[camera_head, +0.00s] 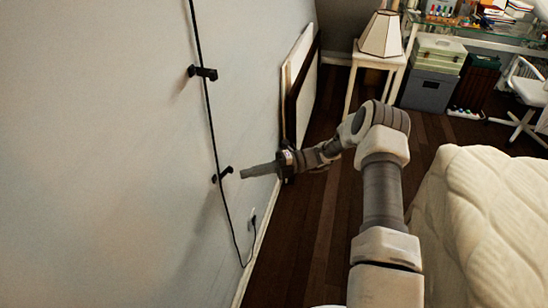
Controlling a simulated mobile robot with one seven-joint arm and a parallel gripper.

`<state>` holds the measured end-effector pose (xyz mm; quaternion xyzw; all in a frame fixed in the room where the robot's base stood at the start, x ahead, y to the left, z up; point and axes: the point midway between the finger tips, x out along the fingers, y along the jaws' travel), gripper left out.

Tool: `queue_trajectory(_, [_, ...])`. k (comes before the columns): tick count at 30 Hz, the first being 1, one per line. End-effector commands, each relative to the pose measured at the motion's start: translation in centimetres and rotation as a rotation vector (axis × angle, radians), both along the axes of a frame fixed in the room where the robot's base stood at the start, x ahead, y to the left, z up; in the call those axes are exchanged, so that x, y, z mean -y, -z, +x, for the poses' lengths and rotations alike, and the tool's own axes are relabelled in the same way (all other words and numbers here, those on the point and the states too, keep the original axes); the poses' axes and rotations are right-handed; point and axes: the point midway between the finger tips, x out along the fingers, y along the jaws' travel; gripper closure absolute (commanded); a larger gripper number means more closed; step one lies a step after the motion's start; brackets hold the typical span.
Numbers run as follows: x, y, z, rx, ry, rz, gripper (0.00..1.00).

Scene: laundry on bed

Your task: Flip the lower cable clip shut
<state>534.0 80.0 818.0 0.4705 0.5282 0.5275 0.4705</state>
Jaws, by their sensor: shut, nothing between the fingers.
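A black cable (213,130) runs down the pale wall on the left. The lower cable clip (222,175) is small and black and sits on the cable; its flap sticks out to the right and up, away from the wall. The upper clip (203,73) is higher on the same cable, with a part also pointing right. My gripper (243,173) is shut and empty. Its tip is just right of the lower clip's flap, and I cannot tell whether they touch.
A wall outlet with a plug (251,222) is below the lower clip. Framed panels (300,85) lean on the wall behind my gripper. A bed (485,220) stands at the right. A white side table (379,62) holds a lamp (383,33). Dark floor (305,225) lies between wall and bed.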

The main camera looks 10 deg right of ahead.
Motion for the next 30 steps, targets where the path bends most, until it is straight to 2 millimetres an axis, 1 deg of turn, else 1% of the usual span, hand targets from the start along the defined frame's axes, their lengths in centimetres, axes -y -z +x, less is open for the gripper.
queue_trajectory(1, [0.2,-0.5,-0.6,-0.002,0.0,0.0,1.0])
queue_trajectory(4, [0.4,-0.5,-1.8,-0.003,-0.004,0.001,1.0])
queue_trajectory(5, [1.0,0.0,-1.1,0.003,-0.002,-0.001,1.0])
queue_trajectory(6, [1.7,0.1,-0.6,0.003,-0.001,-0.002,1.0])
queue_trajectory(12, [4.5,0.1,1.3,0.003,-0.002,-0.002,1.0])
queue_trajectory(18, [6.8,0.1,2.8,0.003,-0.003,-0.001,1.0])
queue_trajectory(24, [8.1,0.1,3.8,0.001,-0.003,-0.001,1.0])
queue_trajectory(30, [8.6,0.0,4.1,0.001,-0.004,0.0,1.0])
